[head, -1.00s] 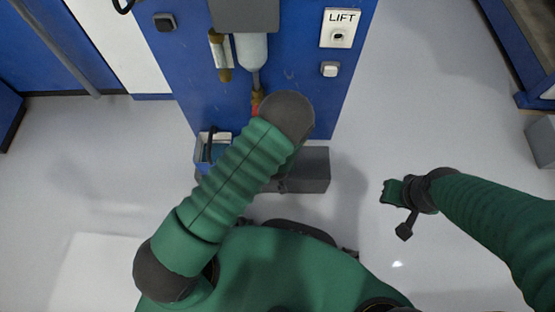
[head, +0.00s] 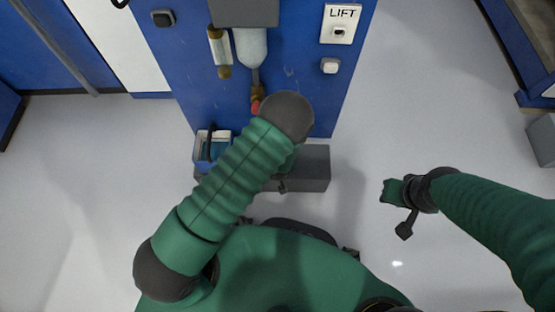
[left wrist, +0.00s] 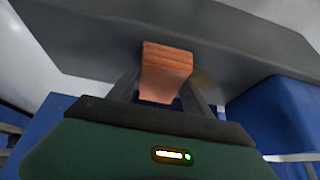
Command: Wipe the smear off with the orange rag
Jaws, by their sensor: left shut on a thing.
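The orange rag (left wrist: 167,58) is folded between the two dark fingers of my left gripper (left wrist: 164,88), which is shut on it. In the left wrist view the rag is up against or close to a dark grey surface (left wrist: 90,38); I cannot tell whether they touch. A faint yellow-brown patch (left wrist: 204,78), perhaps the smear, shows on that surface just right of the rag, partly behind a finger. In the head view my left forearm hides the left gripper and rag. My right gripper (head: 391,191) is over bare floor at right; its jaws are unclear.
A blue panel (head: 300,75) stands ahead with a LIFT switch plate (head: 339,24), a bottle (head: 251,48) and a red-tipped fitting (head: 256,106).

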